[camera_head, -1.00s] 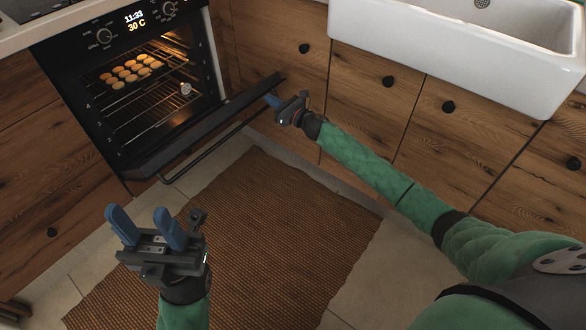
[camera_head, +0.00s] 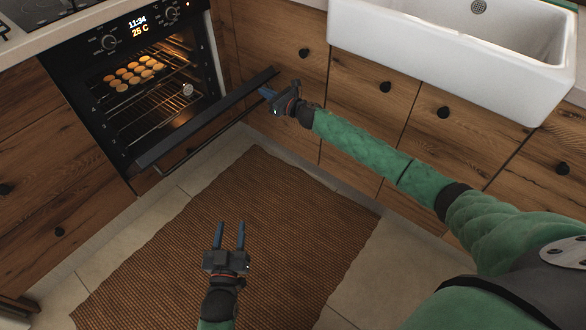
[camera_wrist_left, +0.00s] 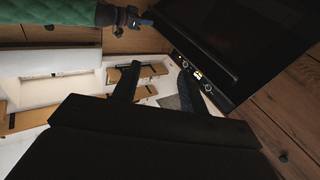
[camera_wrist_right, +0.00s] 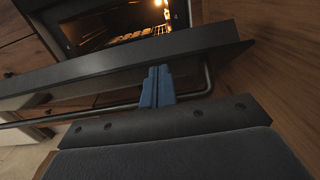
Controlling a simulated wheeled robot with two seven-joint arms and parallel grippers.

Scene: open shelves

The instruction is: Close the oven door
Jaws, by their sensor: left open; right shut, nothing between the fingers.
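The oven (camera_head: 150,80) is at the upper left of the head view, lit inside, with its door (camera_head: 205,120) partly open and tilted outward. The door's bar handle (camera_head: 190,150) runs along its outer side. My right gripper (camera_head: 265,92) is shut and empty at the door's right end. In the right wrist view its blue fingers (camera_wrist_right: 157,85) overlap the door edge (camera_wrist_right: 130,66) and the handle (camera_wrist_right: 200,85); I cannot tell whether they touch. My left gripper (camera_head: 230,225) is open and empty over the rug, apart from the door.
Several cookies lie on a rack (camera_head: 130,75) inside the oven. Wooden cabinets (camera_head: 355,100) and a white sink (camera_head: 450,45) stand on the right. A brown rug (camera_head: 300,210) covers the clear floor in front.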

